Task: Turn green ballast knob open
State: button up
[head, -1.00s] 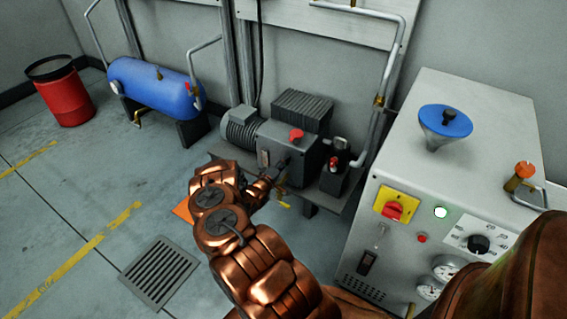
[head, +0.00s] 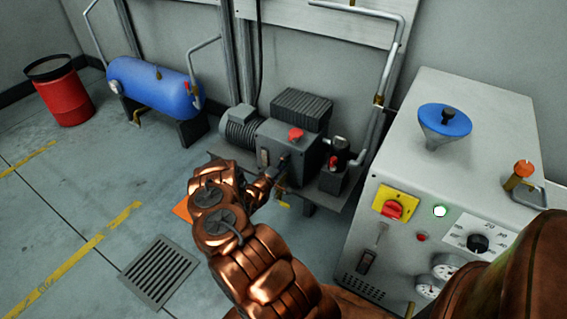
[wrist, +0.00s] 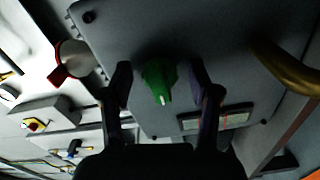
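The green ballast knob (wrist: 158,80) shows in the wrist view on a grey housing face, with a pale mark on its tip. My gripper (wrist: 163,92) is open, with one dark finger on each side of the knob. Gaps show between the knob and both fingers. In the head view my gripper (head: 274,174) is at the front of the grey pump (head: 285,145). The green knob is hidden there.
A red knob (head: 296,134) sits on top of the pump. A brass pipe (wrist: 292,72) and a label plate (wrist: 215,118) are near the fingers in the wrist view. A control cabinet (head: 400,160) stands right; a blue tank (head: 155,88) stands left.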

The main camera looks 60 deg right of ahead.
jog(key=shift+w+a, duration=0.1)
jog(key=a, duration=1.1)
jog(key=shift+s+a, duration=0.3)
jog(key=shift+a, duration=0.1)
